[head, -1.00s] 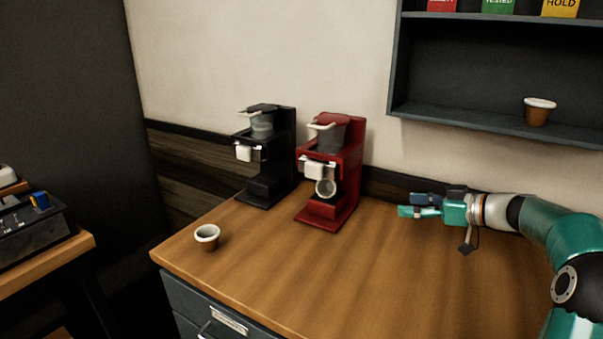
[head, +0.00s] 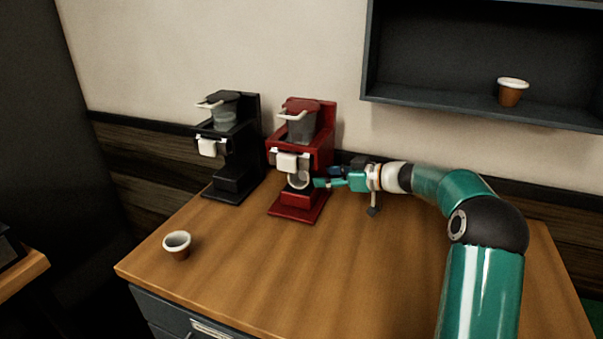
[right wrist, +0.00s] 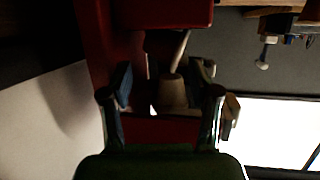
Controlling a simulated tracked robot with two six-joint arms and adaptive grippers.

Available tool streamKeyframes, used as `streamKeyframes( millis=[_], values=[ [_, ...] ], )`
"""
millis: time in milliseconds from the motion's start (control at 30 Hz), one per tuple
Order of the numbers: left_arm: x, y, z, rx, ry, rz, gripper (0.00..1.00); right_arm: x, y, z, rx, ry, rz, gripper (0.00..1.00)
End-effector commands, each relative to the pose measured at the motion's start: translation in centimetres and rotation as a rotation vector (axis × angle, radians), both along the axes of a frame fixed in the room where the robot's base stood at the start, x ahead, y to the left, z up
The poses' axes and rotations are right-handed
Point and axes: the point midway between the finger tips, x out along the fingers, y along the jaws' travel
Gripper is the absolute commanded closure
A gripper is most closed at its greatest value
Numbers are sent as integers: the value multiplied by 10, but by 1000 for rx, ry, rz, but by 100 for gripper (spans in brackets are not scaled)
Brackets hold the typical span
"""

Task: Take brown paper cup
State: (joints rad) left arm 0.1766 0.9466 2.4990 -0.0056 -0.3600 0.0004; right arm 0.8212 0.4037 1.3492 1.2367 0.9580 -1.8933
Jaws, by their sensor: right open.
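A brown paper cup with a white rim (head: 177,246) stands upright on the counter at the front left. Another brown cup with a white rim (head: 511,92) stands on the wall shelf at the upper right. A round white-rimmed piece (head: 298,180) shows in the red brewer (head: 299,198); I cannot tell if it is a cup. My right gripper (head: 322,178) is open beside it. In the right wrist view, a pale brown tapered piece (right wrist: 172,92) shows between the open fingers of the right gripper (right wrist: 163,84); contact cannot be told. My left gripper is out of view.
A black brewer (head: 229,150) stands left of the red one. The wooden counter (head: 350,270) is clear in the middle and front. The dark shelf (head: 440,100) hangs above my right arm. A drawer front lies below the counter edge.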

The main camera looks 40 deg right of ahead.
Motion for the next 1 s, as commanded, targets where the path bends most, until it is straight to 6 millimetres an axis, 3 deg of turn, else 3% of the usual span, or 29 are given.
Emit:
streamKeyframes(
  millis=[267,533,833,867,1000],
  values=[
    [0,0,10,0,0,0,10,19,7,-4,2,2,4,39],
    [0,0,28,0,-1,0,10,52,18,-13,2,2,4,39],
    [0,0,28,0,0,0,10,58,19,-17,1,0,2,39],
    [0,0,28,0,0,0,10,58,19,-17,1,0,2,40],
    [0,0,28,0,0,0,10,58,19,-17,1,0,2,64]
  ],
)
